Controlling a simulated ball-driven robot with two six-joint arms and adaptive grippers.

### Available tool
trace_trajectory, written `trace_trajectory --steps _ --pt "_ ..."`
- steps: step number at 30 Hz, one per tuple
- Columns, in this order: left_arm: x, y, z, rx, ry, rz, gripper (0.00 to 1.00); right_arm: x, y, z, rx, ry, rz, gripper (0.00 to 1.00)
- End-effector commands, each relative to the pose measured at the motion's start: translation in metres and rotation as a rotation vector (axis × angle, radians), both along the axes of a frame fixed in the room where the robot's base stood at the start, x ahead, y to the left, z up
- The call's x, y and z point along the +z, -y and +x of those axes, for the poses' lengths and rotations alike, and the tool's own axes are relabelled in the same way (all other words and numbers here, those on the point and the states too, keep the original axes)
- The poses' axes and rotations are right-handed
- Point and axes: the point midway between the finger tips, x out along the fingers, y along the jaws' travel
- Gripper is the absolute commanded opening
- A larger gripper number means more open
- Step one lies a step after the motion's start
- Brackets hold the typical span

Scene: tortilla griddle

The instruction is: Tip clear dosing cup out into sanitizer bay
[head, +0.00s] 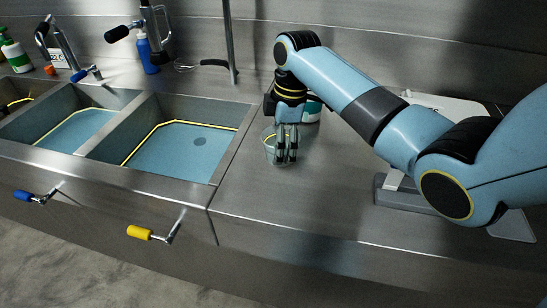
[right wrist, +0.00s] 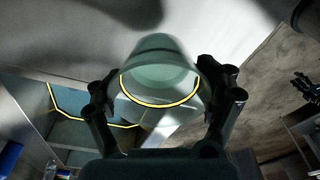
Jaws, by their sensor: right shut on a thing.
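The clear dosing cup (head: 270,146) is at the counter's left part, just right of the bays, and looks upright. It is see-through and greenish, with a curved yellow line across it in the right wrist view (right wrist: 160,80). My right gripper (head: 287,157) is shut on the cup, with a finger on either side in the wrist view. I cannot tell whether its base touches the counter. Three sunken bays lie to the left: the right bay (head: 222,178), the middle bay (head: 112,97) and a partly seen far-left bay. No label shows which is the sanitizer bay.
A blue bottle (head: 148,57), taps and a whisk (head: 205,65) are along the back. Yellow (head: 139,232) and blue (head: 27,196) handles stick out in front. The front counter (head: 290,205) is clear.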

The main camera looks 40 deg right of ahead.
Motion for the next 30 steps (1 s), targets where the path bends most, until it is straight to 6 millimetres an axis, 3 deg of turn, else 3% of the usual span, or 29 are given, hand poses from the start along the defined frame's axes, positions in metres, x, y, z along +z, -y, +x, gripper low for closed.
trace_trajectory --steps 4,14,25,26,30 --pt "0.001 0.0 -0.001 0.0 -0.002 0.0 0.4 -0.009 -0.012 0.008 0.0 0.0 0.0 0.45" --pt "0.013 -0.001 -0.007 0.001 -0.01 0.0 0.4 -0.042 -0.014 0.009 0.0 -0.001 0.0 0.45" --pt "0.01 -0.002 -0.007 0.0 -0.011 0.002 0.4 -0.049 -0.013 0.009 0.0 0.0 -0.001 0.45" --pt "0.01 -0.002 -0.007 0.0 -0.011 0.002 0.4 -0.05 -0.013 0.009 0.0 0.0 -0.001 0.8" --pt "0.01 -0.002 -0.007 0.0 -0.011 0.002 0.4 -0.049 -0.013 0.009 0.0 0.0 -0.001 0.98"
